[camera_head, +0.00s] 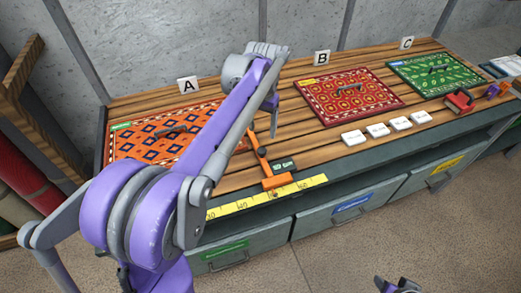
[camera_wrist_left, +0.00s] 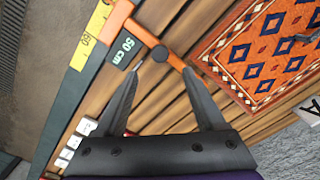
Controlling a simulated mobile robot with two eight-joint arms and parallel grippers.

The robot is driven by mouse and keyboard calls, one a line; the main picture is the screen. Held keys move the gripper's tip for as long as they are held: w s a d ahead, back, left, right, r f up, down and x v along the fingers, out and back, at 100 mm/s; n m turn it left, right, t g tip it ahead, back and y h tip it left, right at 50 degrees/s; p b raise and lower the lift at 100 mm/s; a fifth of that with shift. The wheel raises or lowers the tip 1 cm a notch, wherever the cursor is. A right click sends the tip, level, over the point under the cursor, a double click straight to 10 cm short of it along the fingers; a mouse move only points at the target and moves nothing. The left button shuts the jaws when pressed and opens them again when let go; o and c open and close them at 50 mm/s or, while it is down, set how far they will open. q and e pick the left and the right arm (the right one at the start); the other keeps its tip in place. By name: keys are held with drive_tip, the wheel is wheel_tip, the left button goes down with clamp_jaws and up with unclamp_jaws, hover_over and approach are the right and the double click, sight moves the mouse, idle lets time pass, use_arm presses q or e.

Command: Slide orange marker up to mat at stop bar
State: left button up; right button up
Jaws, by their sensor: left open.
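The orange marker (camera_head: 275,181) sits on the bench's front edge by the yellow ruler (camera_head: 310,184). Its thin orange arm reaches back toward mat A (camera_head: 125,150), an orange rug with blue diamonds. My right gripper (camera_head: 397,286) barely shows.
Red mat B (camera_head: 388,98) and green mat C (camera_head: 405,66) lie further right. Several white blocks (camera_head: 378,130) sit in front of B. A red tool (camera_head: 460,101) lies near the right front edge. Drawers (camera_head: 330,215) are below.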

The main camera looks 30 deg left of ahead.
sight(258, 151)
use_arm(q)
wheel_tip(258, 151, down, 9)
drive_tip(key=shift+f, duration=0.15)
drive_tip(key=shift+c, duration=0.3)
drive_tip(key=c, duration=1)
drive_tip(key=shift+c, duration=0.2)
drive_tip(key=shift+s+a+b, duration=0.25)
drive_tip(key=shift+b, duration=0.05)
drive_tip(key=shift+s+a, duration=0.25)
drive_tip(key=shift+s, duration=0.05)
drive_tip(key=o, duration=1.1)
wheel_tip(258, 151, up, 11)
